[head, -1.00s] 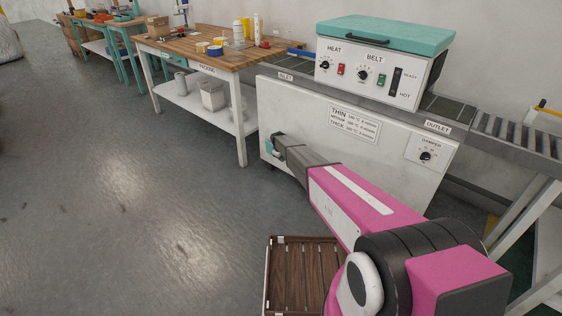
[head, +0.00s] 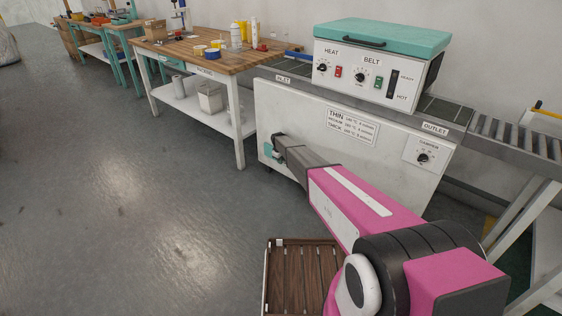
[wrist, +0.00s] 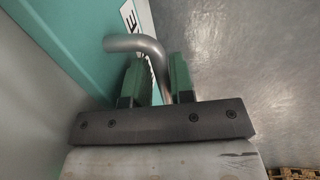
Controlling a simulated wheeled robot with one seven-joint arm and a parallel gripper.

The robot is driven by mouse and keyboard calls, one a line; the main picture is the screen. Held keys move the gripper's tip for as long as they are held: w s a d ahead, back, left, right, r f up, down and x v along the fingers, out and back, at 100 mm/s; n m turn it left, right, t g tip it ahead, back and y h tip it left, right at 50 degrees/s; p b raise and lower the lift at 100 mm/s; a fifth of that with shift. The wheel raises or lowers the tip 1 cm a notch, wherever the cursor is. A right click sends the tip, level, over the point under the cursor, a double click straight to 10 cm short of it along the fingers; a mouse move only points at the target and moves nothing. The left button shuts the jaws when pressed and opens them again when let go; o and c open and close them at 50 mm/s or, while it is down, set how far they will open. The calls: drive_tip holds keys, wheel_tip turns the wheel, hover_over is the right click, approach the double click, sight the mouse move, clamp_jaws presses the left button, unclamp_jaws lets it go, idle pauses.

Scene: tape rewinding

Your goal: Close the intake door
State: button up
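The intake door is the teal panel (wrist: 75,40) at the left of the wrist view, with part of a white label on it. A bent grey metal handle (wrist: 150,48) stands out from it. My gripper (wrist: 160,80) has its two green fingers on either side of the handle, close about it, and appears shut on it. In the head view my gripper (head: 276,150) is at the lower left end of the white machine (head: 300,125), by a small teal patch. Most of the door is hidden from the head view.
A packing table (head: 200,50) with bottles and tape rolls stands left of the machine. A roller conveyor (head: 510,135) leaves it at the right. A slatted wooden surface (head: 300,275) is at the bottom. The grey floor at left is clear.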

wheel_tip(320, 180, up, 11)
drive_tip(key=s+a, duration=0.1)
drive_tip(key=shift+s+f, duration=0.2)
idle(0.4)
drive_tip(key=s+d+r+m, duration=0.3)
drive_tip(key=s+d+r, duration=0.3)
drive_tip(key=s, duration=1.2)
drive_tip(key=s+d+r+m+g, duration=0.1)
drive_tip(key=s+d+r+m, duration=0.2)
drive_tip(key=s, duration=1.5)
drive_tip(key=s+d+r+m+y, duration=0.1)
drive_tip(key=s+d+r+m, duration=0.3)
drive_tip(key=s+d+r, duration=0.7)
drive_tip(key=s+d, duration=0.1)
drive_tip(key=s, duration=0.6)
drive_tip(key=shift+s+d+g, duration=0.2)
drive_tip(key=shift+g, duration=0.1)
